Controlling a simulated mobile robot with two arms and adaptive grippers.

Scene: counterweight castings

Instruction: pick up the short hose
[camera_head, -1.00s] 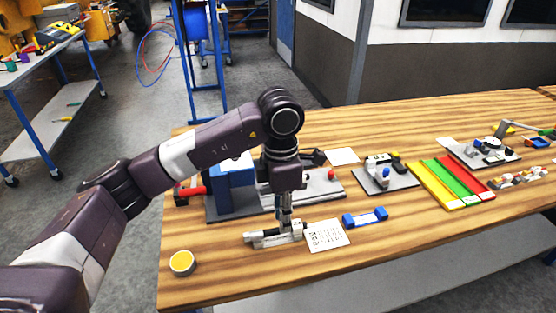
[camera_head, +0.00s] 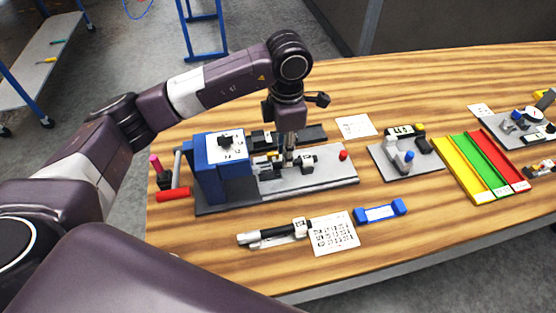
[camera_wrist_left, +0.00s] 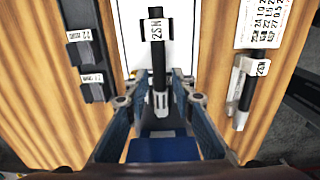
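A short black hose (camera_wrist_left: 159,75) with a white label reading 2SN lies over the pale base plate in the left wrist view, between my left fingers. In the head view its labelled end (camera_head: 306,161) shows beside my left gripper (camera_head: 289,160), at the blue machine. My left gripper also shows in the wrist view (camera_wrist_left: 153,88); its fingers look apart, with gaps beside the hose. Another black hose (camera_head: 275,235), also labelled 2SN, lies on a light holder near the front edge; it also shows in the wrist view (camera_wrist_left: 246,92). My right gripper is out of view.
The blue machine (camera_head: 205,170) with a red handle (camera_head: 174,194) stands on a grey base plate (camera_head: 335,172). A printed card (camera_head: 333,234) and a blue holder (camera_head: 380,212) lie in front. Yellow, green and red trays (camera_head: 481,165) stand right. Bare wood (camera_head: 420,235) is at front right.

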